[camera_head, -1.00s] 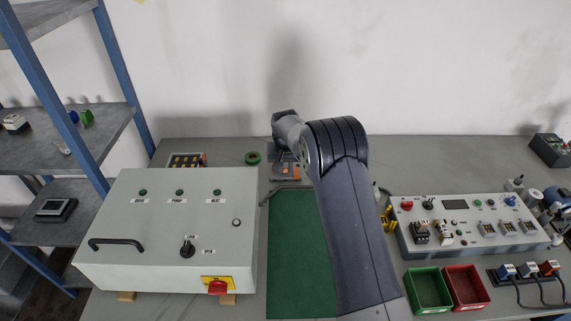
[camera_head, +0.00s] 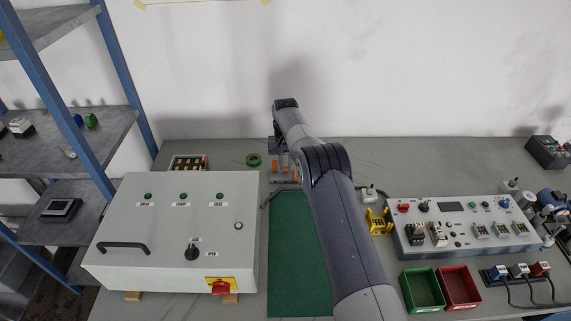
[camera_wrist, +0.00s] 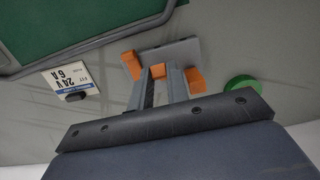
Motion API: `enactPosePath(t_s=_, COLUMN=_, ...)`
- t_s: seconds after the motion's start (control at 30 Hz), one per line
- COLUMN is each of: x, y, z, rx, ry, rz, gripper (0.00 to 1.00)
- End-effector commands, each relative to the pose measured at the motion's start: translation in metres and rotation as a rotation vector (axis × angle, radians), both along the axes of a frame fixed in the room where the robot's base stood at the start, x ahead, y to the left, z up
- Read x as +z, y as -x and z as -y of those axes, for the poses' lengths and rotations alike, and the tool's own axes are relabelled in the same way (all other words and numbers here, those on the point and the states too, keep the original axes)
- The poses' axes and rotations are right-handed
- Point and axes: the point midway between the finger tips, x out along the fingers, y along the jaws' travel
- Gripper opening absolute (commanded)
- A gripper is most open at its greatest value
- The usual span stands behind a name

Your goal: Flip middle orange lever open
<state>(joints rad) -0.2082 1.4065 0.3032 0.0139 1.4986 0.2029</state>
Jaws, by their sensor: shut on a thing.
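The lever connector (camera_wrist: 178,50) is a small grey block with orange levers on the bench. In the wrist view it has a left orange lever (camera_wrist: 131,64), a middle orange lever (camera_wrist: 158,69) and a right orange lever (camera_wrist: 195,80). My gripper (camera_wrist: 161,72) has its fingers on either side of the middle lever and is shut on it. The fingers hide part of this lever, so its exact angle is hard to tell. In the head view the connector (camera_head: 285,180) lies below my wrist, just beyond the green mat, small and partly covered.
A green tape roll (camera_wrist: 243,88) lies beside the connector, and a white 24V 6A unit (camera_wrist: 72,77) on its other side. The green mat (camera_head: 297,250) is bare. A grey control box (camera_head: 170,230) stands left; a switch panel (camera_head: 465,225) stands right.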

Motion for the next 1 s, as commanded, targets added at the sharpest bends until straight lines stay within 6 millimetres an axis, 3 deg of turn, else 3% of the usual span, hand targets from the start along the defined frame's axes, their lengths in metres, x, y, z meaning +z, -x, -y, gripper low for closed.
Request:
enactPosePath(t_s=0.97, x=0.0020, y=-0.0038, z=-0.0002, rx=0.000, ry=-0.001, rz=-0.051, gripper=0.00)
enactPosePath(t_s=1.0, x=0.0020, y=-0.0038, z=-0.0002, rx=0.000, ry=-0.001, rz=-0.051, gripper=0.17)
